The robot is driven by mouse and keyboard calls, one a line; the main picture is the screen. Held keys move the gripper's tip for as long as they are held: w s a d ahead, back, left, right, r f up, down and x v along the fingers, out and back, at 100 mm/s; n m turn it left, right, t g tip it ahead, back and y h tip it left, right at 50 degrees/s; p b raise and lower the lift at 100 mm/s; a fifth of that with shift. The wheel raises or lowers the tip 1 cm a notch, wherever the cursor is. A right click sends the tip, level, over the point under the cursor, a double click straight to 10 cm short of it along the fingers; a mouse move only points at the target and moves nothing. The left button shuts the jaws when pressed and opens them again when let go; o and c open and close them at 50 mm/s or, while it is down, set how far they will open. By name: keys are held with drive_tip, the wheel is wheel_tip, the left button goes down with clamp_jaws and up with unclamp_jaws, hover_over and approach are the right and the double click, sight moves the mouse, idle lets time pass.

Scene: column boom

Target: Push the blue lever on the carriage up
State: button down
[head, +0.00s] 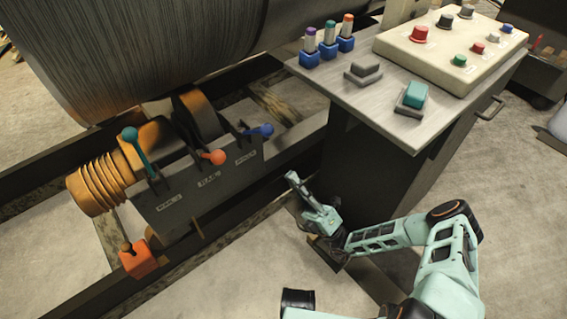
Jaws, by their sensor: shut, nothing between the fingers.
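The blue lever (266,130) is at the right end of the dark carriage panel (205,190). Its knob sticks out to the right of its slot, and the lever lies low rather than standing upright. My gripper (292,178) is to the right of the panel and lower in the picture than the blue knob. It is shut and empty, with its tip pointing up and to the left. A clear gap shows between the tip and the lever.
An orange-red lever (214,157) and a raised teal lever (131,135) share the panel. A control table (440,130) stands close on the right, with buttons and small blue blocks. A large roller (150,45) is behind. Dark rails run along the floor.

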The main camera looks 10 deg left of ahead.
sight(254, 132)
drive_tip(key=x, duration=1.2)
drive_tip(key=shift+a+r, duration=0.25)
drive_tip(key=shift+r, duration=0.05)
drive_tip(key=shift+w, duration=0.15)
drive_tip(key=shift+r+h+p, duration=0.35)
drive_tip(key=shift+h+p, duration=0.05)
